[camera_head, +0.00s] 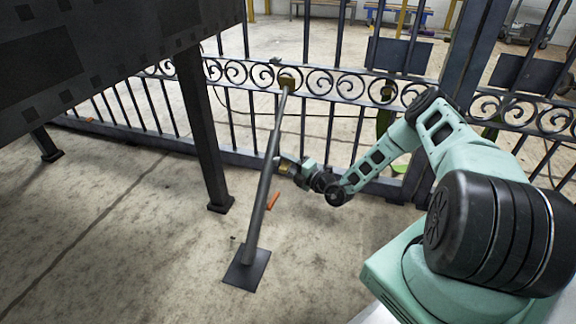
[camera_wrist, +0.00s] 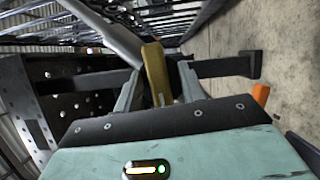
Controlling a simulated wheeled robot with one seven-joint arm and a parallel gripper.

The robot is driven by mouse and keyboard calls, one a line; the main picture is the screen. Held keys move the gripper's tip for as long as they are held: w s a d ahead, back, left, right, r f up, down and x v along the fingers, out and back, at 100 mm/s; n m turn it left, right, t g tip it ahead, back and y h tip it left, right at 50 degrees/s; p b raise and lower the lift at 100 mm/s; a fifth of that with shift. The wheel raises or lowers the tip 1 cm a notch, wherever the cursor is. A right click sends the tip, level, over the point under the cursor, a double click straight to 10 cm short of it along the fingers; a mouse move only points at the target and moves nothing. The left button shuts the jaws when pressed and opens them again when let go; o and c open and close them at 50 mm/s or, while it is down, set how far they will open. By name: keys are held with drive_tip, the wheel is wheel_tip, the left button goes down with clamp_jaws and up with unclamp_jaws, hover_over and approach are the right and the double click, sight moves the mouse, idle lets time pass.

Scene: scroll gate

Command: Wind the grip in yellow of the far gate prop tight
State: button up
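The gate prop is a grey slanted pole (camera_head: 264,185) from a square foot plate (camera_head: 246,269) on the floor up to a yellowish block (camera_head: 287,81) on the gate. A yellow grip (camera_wrist: 155,72) lies between the two fingers of my gripper (camera_wrist: 160,82) in the wrist view. The fingers flank it closely; whether both press on it is unclear. In the head view my gripper (camera_head: 286,167) is small, just right of the pole, with a bit of yellow at its tip. An orange grip (camera_head: 273,201) sits lower beside the pole and also shows in the wrist view (camera_wrist: 260,94).
The dark scroll gate (camera_head: 340,86) runs across behind the prop. A dark raised structure (camera_head: 90,60) fills the upper left, and its leg (camera_head: 203,130) stands left of the pole. Bare concrete floor (camera_head: 110,230) lies in front.

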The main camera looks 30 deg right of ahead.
clamp_jaws()
drive_tip(key=shift+n, duration=0.3)
drive_tip(key=n+t+y+p, duration=0.1)
drive_tip(key=n, duration=0.2)
drive_tip(key=shift+s+n+p, duration=0.1)
drive_tip(key=shift+n+p, duration=0.2)
drive_tip(key=shift+p, duration=0.05)
drive_tip(key=n+y, duration=0.1)
drive_tip(key=n, duration=0.1)
drive_tip(key=n+t+y, duration=0.1)
drive_tip(key=n, duration=0.2)
drive_tip(key=shift+f, duration=0.15)
drive_tip(key=n+y, duration=0.2)
drive_tip(key=n, duration=0.2)
drive_tip(key=n+y+b, duration=0.1)
drive_tip(key=n+y, duration=0.1)
drive_tip(key=n, duration=0.2)
drive_tip(key=shift+g, duration=0.4)
drive_tip(key=shift+n+g+y+b, duration=0.35)
drive_tip(key=shift+n+g+y, duration=0.25)
drive_tip(key=shift+n, duration=1.1)
drive_tip(key=shift+n+g+y+b, duration=0.4)
drive_tip(key=shift+n+y, duration=0.4)
drive_tip(key=shift+n, duration=1.2)
